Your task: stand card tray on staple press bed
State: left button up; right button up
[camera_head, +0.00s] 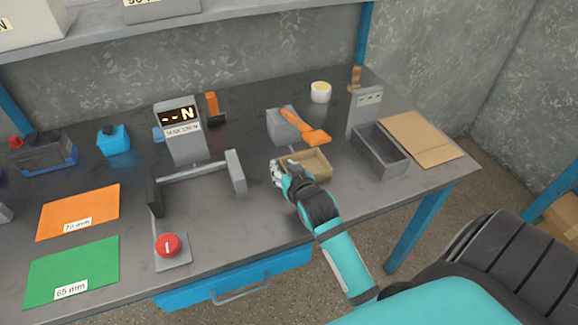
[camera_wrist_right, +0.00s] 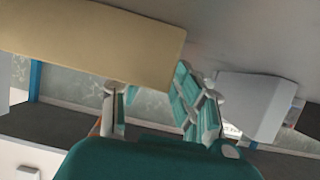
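The card tray (camera_head: 318,178) is a shallow tan open box towards the right of the bench, in front of the staple press (camera_head: 283,125), a grey block with an orange lever. I cannot make out the press bed clearly. My right gripper (camera_head: 277,172) is at the tray's left, near end, with its fingers spread. In the right wrist view the gripper (camera_wrist_right: 155,105) has its two fingers well apart. A tan panel (camera_wrist_right: 90,40), likely the tray, crosses above the left finger; whether they touch is unclear. My left gripper is out of view.
A grey open bin (camera_head: 382,150) with an upright display and a flat cardboard sheet (camera_head: 420,138) are to the right. A grey gauge frame (camera_head: 237,172) stands left of my gripper. A red button (camera_head: 168,245) is at the front; a white tub (camera_head: 320,92) stands behind.

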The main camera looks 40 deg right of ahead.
jog(key=v, duration=1.2)
